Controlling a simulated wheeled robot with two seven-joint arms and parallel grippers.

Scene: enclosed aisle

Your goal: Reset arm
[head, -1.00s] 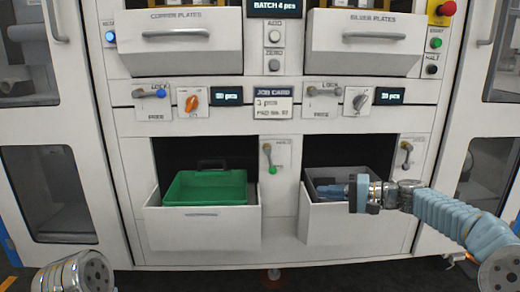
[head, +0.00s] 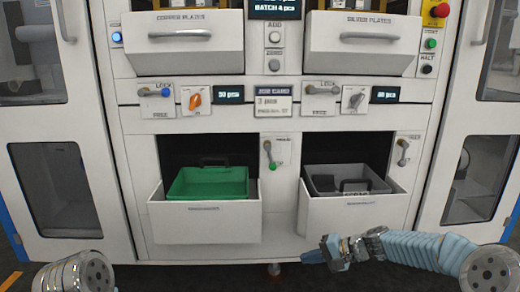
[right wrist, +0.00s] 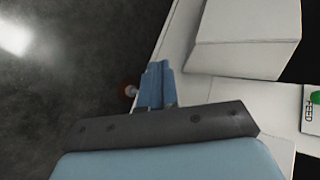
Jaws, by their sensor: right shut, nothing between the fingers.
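My right arm comes in from the lower right in the head view. My right gripper (head: 314,257) is shut and empty, in front of the cabinet and below the open right lower drawer (head: 352,216). In the right wrist view its closed blue fingers (right wrist: 155,85) point past the cabinet's lower edge, over dark floor. My left gripper is not in view; only a rounded metal part of mine shows at the lower left.
The left lower drawer (head: 204,222) is open with a green bin (head: 207,192). The right lower drawer holds a grey bin (head: 318,187). Above are the copper drawer (head: 182,51) and silver drawer (head: 362,50). Dark floor (head: 190,276) lies in front.

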